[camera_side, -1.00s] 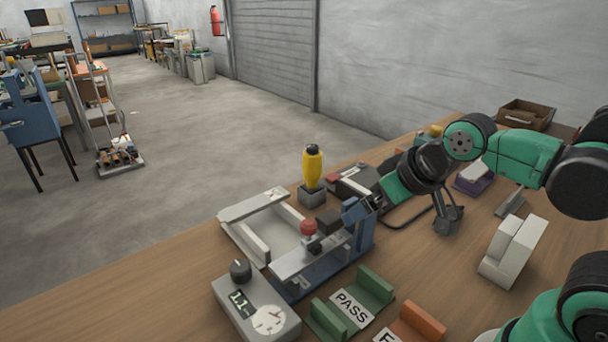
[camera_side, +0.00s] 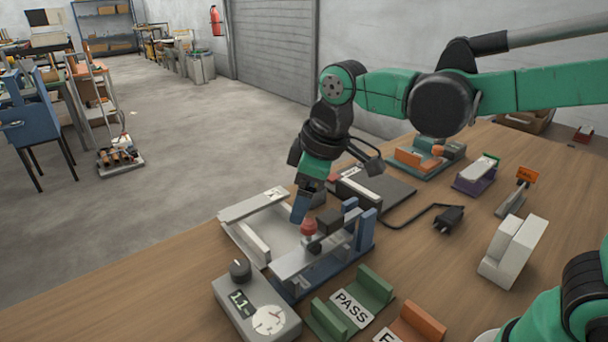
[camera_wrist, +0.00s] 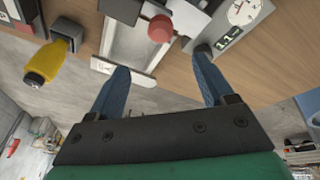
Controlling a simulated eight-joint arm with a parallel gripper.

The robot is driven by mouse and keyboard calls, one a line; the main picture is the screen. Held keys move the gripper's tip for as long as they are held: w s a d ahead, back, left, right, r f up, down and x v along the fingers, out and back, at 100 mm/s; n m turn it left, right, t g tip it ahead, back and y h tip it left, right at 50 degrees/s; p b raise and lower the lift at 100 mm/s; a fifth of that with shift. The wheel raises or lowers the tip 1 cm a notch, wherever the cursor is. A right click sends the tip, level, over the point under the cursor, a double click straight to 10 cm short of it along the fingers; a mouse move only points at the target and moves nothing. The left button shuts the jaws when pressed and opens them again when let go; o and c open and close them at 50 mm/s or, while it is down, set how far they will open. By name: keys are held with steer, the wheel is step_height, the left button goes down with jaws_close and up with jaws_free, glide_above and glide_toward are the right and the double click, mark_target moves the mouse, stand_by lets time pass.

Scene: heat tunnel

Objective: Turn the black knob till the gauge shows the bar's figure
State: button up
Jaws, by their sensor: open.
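The grey gauge box (camera_side: 257,307) stands at the front left of the bench, with a small display that appears to read 1.1 and a round white dial. The black knob (camera_side: 240,270) sits on its far end. The box also shows at the top of the wrist view (camera_wrist: 262,12), where my right finger is close to or over the knob's place. A pale metal bar (camera_side: 290,264) lies in the blue fixture by a red knob (camera_side: 308,227); I cannot read a figure on it. My gripper (camera_side: 300,213) is open and empty above the fixture's far side, apart from the black knob.
A pale tray frame (camera_side: 254,206) lies behind the fixture. A green PASS holder (camera_side: 349,306) and an orange holder (camera_side: 415,325) stand at the front. A yellow-topped item (camera_wrist: 45,68) shows in the wrist view. A white block (camera_side: 512,250) is at right.

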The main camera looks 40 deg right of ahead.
mark_target(240, 266)
steer(key=w+a+f+n+g, duration=0.1)
steer(key=a+n, duration=0.1)
steer(key=a, duration=0.1)
steer(key=w+a+f+n+g, duration=0.1)
steer(key=a+f+n, duration=0.1)
steer(key=a, duration=0.1)
steer(key=w+a+f+n+g, duration=0.1)
steer(key=a+f+n, duration=0.1)
steer(key=a, duration=0.1)
steer(key=shift+w+n+h, duration=0.35)
steer(key=shift+n+h, duration=0.05)
steer(key=shift+a+f, duration=0.2)
steer(key=shift+a, duration=0.1)
steer(key=shift+f, duration=2.8)
jaws_close()
